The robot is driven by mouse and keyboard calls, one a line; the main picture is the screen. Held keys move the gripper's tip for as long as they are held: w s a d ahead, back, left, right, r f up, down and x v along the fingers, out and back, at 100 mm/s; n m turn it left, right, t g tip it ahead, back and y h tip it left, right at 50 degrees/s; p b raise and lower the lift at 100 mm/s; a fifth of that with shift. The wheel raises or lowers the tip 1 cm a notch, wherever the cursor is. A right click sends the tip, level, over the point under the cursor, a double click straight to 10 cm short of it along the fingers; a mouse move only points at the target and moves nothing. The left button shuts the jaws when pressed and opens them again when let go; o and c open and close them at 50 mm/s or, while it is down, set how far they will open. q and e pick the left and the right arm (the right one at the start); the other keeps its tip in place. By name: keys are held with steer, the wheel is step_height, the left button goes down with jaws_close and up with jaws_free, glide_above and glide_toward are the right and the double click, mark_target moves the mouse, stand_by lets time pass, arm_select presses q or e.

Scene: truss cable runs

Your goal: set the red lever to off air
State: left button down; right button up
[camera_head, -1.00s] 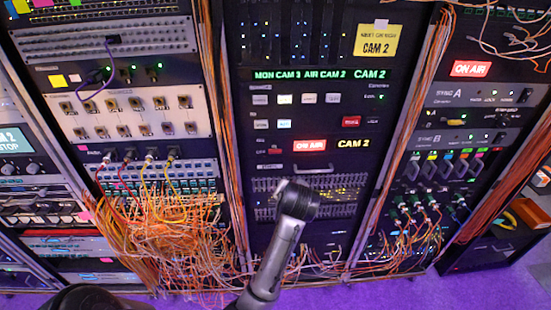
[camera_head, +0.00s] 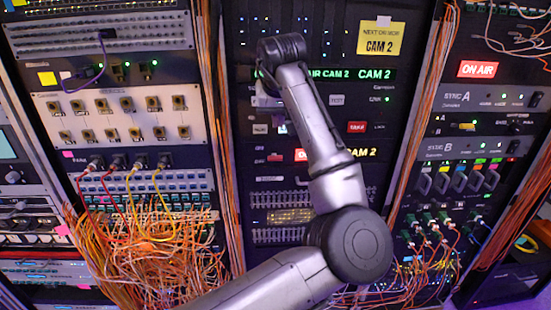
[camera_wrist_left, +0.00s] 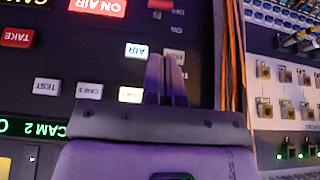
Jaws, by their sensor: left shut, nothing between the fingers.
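The red lever (camera_head: 275,157) is on the black middle rack panel, left of a lit ON AIR sign (camera_head: 300,155) that my arm partly covers. In the left wrist view, which looks upside down, the lever (camera_wrist_left: 161,4) shows at the top edge, beside the ON AIR sign (camera_wrist_left: 98,6). I cannot read its setting. My left gripper (camera_wrist_left: 165,58) is shut and empty, in front of the button rows, its tips pointing toward the lever and apart from it in the picture. In the head view the fingers are mostly hidden by my wrist. My right gripper is not in view.
Orange cable bundles (camera_head: 222,160) run down beside the panel. A tangle of patch cables (camera_head: 150,245) hangs on the left rack. Another ON AIR sign (camera_head: 477,69) is on the right.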

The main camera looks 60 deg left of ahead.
mark_target(275, 157)
arm_select(q)
steer(key=shift+s+r, duration=0.1)
steer(key=shift+r, duration=0.1)
steer(key=shift+f, duration=0.1)
steer(key=p+x, duration=0.1)
steer(key=x, duration=1.3)
steer(key=shift+d, duration=0.1)
